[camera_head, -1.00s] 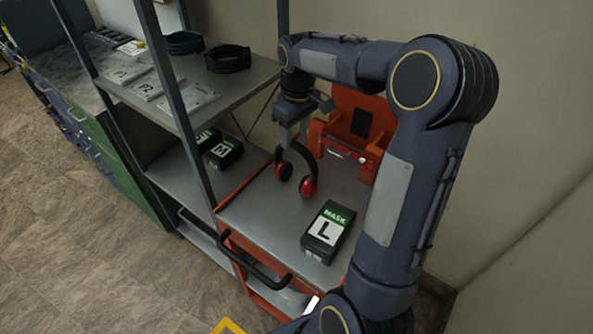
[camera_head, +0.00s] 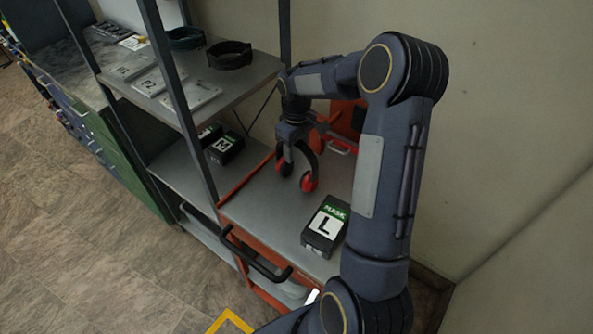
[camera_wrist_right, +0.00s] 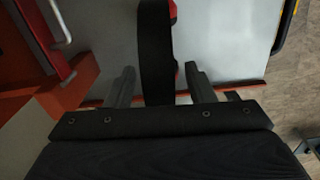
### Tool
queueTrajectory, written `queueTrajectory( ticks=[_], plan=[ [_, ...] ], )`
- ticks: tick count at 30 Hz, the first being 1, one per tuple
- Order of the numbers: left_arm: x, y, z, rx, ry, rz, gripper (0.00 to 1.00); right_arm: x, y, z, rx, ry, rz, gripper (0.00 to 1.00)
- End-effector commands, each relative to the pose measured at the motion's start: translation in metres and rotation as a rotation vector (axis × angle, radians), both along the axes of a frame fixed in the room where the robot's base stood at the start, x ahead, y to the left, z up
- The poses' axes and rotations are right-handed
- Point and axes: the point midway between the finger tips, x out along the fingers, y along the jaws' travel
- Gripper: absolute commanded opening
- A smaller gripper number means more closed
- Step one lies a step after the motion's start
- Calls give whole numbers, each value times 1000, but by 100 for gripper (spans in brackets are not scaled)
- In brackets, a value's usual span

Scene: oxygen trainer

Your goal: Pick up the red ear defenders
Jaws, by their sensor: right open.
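The red ear defenders (camera_head: 309,180) stand on the grey cart top, with red cups and a black headband arched upward. My right gripper (camera_head: 292,157) is open and pointing down at the headband from above. In the right wrist view the black headband (camera_wrist_right: 156,60) runs between the two open fingers of the right gripper (camera_wrist_right: 158,85), with a gap on each side. Red parts of the cups show beyond the band. The arm partly covers the view of the band in the head view. My left gripper is not in view.
A black and green mask box marked L (camera_head: 326,228) lies on the cart top (camera_head: 262,206) in front of the ear defenders. A red case (camera_head: 343,125) stands behind. A shelf post (camera_head: 181,105) rises to the left. The cart's black handle (camera_head: 254,254) is at the front.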

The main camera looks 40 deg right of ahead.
Motion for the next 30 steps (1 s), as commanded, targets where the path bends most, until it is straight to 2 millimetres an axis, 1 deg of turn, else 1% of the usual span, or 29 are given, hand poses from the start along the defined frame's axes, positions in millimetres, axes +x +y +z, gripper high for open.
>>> queueTrajectory(
  ticks=[2, 13, 25, 30],
  plan=[
    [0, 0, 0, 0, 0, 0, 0, 0, 0, 0, 0, 0, 0, 49],
    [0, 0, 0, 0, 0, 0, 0, 0, 0, 0, 0, 0, 0, 1],
    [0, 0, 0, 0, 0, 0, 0, 0, 0, 2, 0, -1, 0, 0],
    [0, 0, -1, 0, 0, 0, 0, 1, 0, 9, -1, -2, 0, 0]
  ],
)
